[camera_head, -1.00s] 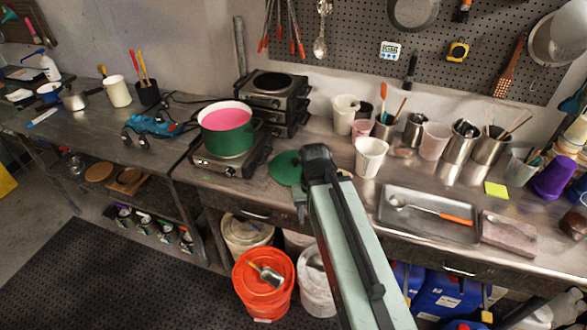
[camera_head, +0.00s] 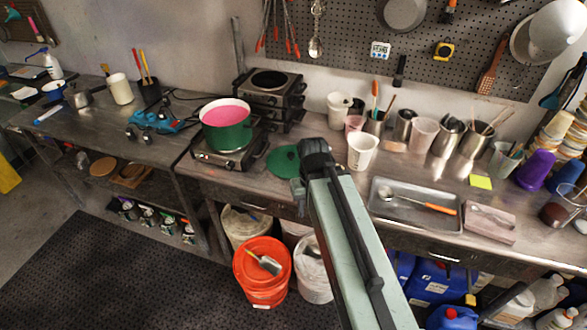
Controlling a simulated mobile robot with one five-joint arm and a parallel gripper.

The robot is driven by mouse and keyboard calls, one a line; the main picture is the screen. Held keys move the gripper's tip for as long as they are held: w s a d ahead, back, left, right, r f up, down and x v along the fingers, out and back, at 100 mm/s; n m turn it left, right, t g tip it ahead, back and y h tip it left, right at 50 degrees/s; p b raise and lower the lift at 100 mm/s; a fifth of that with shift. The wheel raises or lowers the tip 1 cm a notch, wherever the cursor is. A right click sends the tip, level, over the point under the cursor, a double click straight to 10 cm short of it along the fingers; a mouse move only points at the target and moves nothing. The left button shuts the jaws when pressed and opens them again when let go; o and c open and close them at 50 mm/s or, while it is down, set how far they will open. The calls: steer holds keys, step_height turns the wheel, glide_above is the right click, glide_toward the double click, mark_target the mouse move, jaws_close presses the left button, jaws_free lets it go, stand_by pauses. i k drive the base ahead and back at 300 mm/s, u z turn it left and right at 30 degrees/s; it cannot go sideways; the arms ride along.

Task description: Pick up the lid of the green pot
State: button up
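The green pot (camera_head: 228,126) stands on a hot plate on the metal bench. It is open on top and holds pink liquid. The green lid (camera_head: 283,161) lies flat on the bench to the right of the pot. My arm reaches up from the bottom of the view, and its dark end, my gripper (camera_head: 303,195), is at the lid's right side. The arm end hides part of the lid's right edge. The fingers are small and dark, and I cannot tell whether they are open or touch the lid.
A white cup (camera_head: 362,152) stands behind and right of my arm's end. A metal tray (camera_head: 414,226) with a ladle lies to the right. Stacked hot plates (camera_head: 275,97) stand behind. An orange bucket (camera_head: 262,270) is on the floor under the bench edge.

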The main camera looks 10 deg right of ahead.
mark_target(284, 163)
steer(key=z, duration=0.05)
steer(key=k, duration=0.3)
steer(key=z, duration=0.45)
steer(key=i, duration=1.15)
steer(key=u, duration=3.45)
